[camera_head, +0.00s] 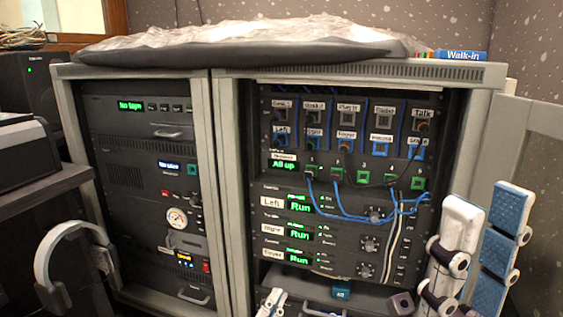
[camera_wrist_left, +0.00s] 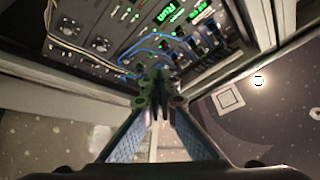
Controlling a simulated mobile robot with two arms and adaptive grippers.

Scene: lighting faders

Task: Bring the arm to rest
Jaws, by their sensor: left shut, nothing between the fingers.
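My left gripper (camera_head: 272,302) shows only as small pale fingertips at the bottom edge of the head view, low in front of the right-hand rack. In the left wrist view its fingers (camera_wrist_left: 158,85) meet at the tips, shut and empty, with blue pads inside. The rest of that gripper and its arm are out of the head view. My right gripper (camera_head: 487,208) stands large at the lower right of the head view, fingers pointing up. Its white finger and blue-padded finger are apart, with nothing seen between them.
The rack cabinet (camera_head: 204,160) fills the middle, with green displays and black modules. Blue patch cables (camera_head: 345,213) loop out from its front; they also show in the left wrist view (camera_wrist_left: 150,40). Headphones (camera_head: 75,232) hang at the left. A plastic-wrapped dark slab (camera_head: 245,48) lies on top.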

